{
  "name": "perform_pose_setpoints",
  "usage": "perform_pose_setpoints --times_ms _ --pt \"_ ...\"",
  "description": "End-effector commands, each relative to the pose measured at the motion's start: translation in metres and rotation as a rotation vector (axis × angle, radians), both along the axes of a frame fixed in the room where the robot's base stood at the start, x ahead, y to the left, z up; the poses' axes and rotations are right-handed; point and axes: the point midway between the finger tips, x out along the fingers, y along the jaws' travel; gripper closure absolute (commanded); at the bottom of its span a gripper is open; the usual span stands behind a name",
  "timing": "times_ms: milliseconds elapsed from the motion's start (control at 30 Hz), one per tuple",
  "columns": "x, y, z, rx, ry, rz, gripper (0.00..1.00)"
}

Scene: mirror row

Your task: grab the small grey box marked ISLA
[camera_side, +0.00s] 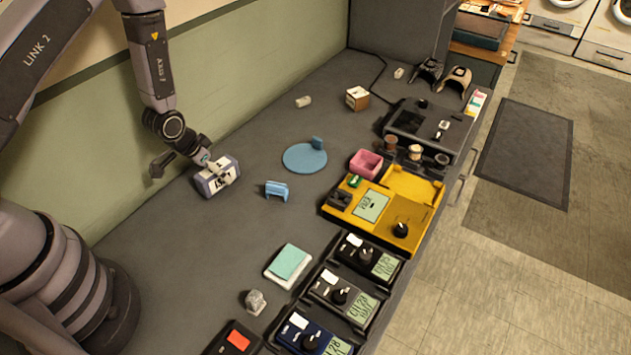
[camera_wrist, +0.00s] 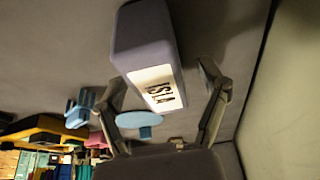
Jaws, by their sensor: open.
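The small grey box (camera_side: 206,186) stands on the grey counter near the green wall, with a white label facing up and right. In the wrist view the grey box (camera_wrist: 143,38) shows large, and its white label reads ISLA. My gripper (camera_side: 182,165) is just left of and above the box in the side view. In the wrist view my open gripper (camera_wrist: 158,88) has one finger on each side of the box's labelled end. I see gaps there between both fingers and the box. Whether a fingertip touches it in the side view I cannot tell.
A light blue holder (camera_side: 277,190) and a round blue plate (camera_side: 304,158) lie to the right. A yellow device (camera_side: 380,214) and several dark devices with dials line the counter's front edge. A white stand with a teal pad (camera_side: 289,263) is nearer. The counter around the box is clear.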

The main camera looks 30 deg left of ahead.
Motion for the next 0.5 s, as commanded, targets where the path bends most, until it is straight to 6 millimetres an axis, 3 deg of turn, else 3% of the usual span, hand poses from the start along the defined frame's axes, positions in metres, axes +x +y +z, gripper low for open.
perform_pose_setpoints --times_ms 200,500 --pt "0.0000 0.0000 -0.0001 0.000 0.000 0.000 0.27" --pt "-0.0001 0.0000 -0.0001 0.000 0.000 0.000 0.67"
